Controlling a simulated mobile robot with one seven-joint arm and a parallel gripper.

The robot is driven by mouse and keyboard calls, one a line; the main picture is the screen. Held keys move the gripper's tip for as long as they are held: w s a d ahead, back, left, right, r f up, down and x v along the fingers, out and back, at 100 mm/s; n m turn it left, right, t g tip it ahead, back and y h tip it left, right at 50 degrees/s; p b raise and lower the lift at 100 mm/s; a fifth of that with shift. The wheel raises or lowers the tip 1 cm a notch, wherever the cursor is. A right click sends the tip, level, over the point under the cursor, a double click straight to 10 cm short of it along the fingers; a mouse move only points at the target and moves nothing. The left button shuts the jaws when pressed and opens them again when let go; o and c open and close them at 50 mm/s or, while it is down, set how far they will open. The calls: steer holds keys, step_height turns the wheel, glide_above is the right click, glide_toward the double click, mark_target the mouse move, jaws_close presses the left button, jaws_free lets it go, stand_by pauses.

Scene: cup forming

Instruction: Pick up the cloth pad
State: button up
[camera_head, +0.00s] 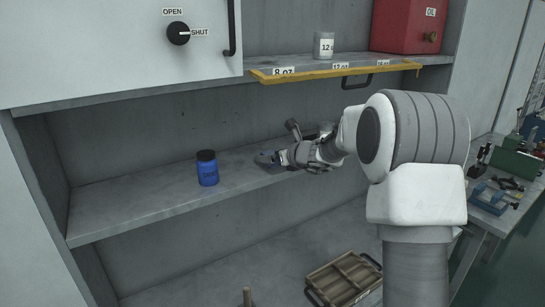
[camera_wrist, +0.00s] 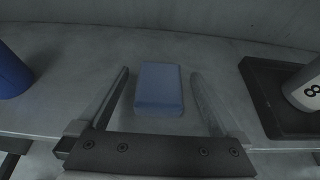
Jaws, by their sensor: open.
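The cloth pad (camera_wrist: 159,88) is a small blue block-shaped pad lying flat on the grey shelf. In the wrist view it lies between the two fingers of my gripper (camera_wrist: 160,100), with a gap on each side. My gripper is open and holds nothing. In the head view my gripper (camera_head: 274,157) reaches over the middle shelf, right of a blue jar. The cloth pad is hard to make out there beside the gripper's end.
The blue jar (camera_head: 207,168) with a dark lid stands left on the shelf (camera_head: 130,204); it also shows in the wrist view (camera_wrist: 10,72). A dark tray (camera_wrist: 268,98) holding a white cup marked 8 (camera_wrist: 304,88) is at the right. A yellow rail (camera_head: 335,72) edges the shelf above.

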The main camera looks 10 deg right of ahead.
steer(key=shift+w+a+f, duration=0.1)
steer(key=shift+w+f, duration=0.05)
steer(key=shift+w, duration=0.1)
steer(key=shift+c, duration=0.2)
steer(key=c, duration=1.3)
steer(key=shift+c, duration=0.2)
steer(key=shift+s+r, duration=0.1)
steer(key=shift+r, duration=0.1)
